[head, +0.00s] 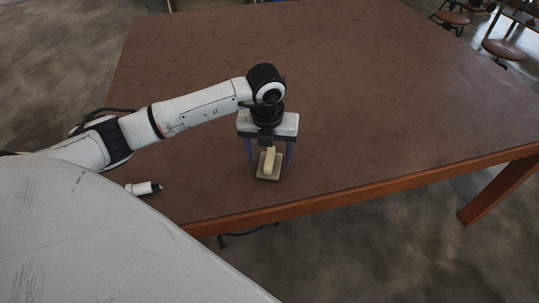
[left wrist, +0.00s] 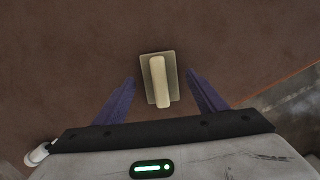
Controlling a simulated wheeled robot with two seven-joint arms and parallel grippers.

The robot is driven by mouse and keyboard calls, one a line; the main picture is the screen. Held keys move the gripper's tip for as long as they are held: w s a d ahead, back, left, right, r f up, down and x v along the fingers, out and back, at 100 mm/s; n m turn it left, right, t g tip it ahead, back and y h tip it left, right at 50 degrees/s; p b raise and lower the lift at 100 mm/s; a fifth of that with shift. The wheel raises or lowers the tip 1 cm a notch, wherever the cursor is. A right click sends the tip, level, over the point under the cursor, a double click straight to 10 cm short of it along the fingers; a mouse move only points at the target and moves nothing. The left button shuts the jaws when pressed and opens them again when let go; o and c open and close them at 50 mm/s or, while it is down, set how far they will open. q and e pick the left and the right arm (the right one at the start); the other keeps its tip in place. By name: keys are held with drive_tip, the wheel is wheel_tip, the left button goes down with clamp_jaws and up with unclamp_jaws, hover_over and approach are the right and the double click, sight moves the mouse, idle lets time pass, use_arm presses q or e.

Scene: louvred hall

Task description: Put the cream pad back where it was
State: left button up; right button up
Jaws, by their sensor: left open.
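The cream pad (head: 268,162) is a long, rounded cream bar lying on a flat, khaki rectangular plate (head: 262,176) near the table's front edge. In the left wrist view the bar (left wrist: 159,82) lies lengthwise along the middle of the plate (left wrist: 173,66). I cannot tell whether bar and plate are joined. My left gripper (head: 270,161) points down over them, its two purple fingers apart, one to each side. In the left wrist view the open fingers (left wrist: 160,77) show clear gaps to the plate. My right gripper is not in view.
The brown table (head: 330,70) is broad and mostly bare, with a wooden front edge (head: 400,180) close to the pad. A small white cylinder with a dark end (head: 143,188) is at the table's left front. Stools (head: 503,48) stand beyond the far right.

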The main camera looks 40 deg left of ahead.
sight(268, 161)
use_arm(q)
wheel_tip(268, 161, up, 11)
drive_tip(key=s, duration=0.1)
drive_tip(key=shift+s+d, duration=0.3)
drive_tip(key=shift+d, duration=0.1)
